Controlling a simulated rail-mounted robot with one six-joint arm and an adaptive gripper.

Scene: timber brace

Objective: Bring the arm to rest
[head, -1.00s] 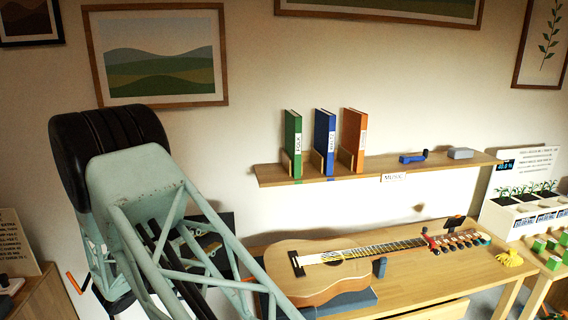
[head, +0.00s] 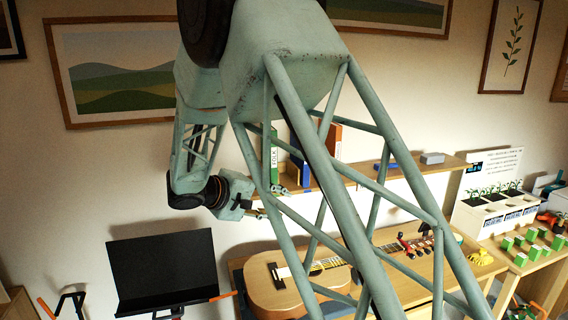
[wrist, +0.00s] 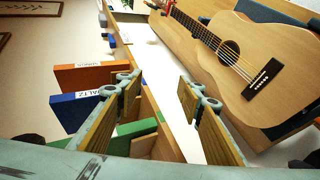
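My gripper (wrist: 160,102) is open in the wrist view. Its two wood-faced fingers stand wide apart, with nothing held between them. In the head view my gripper (head: 259,213) is small, near the left end of the wall shelf and above the guitar bench. My arm folds across the middle of that view and hides part of the scene. The acoustic guitar (head: 285,298) lies on the bench, partly behind my arm. Its body and strings show at upper right in the wrist view (wrist: 262,60).
The wall shelf (head: 437,166) holds green, blue and orange books (wrist: 92,75), close beyond my fingers in the wrist view. A black music stand (head: 162,270) stands at lower left. Planters (head: 500,208) and green blocks (head: 520,242) are at right.

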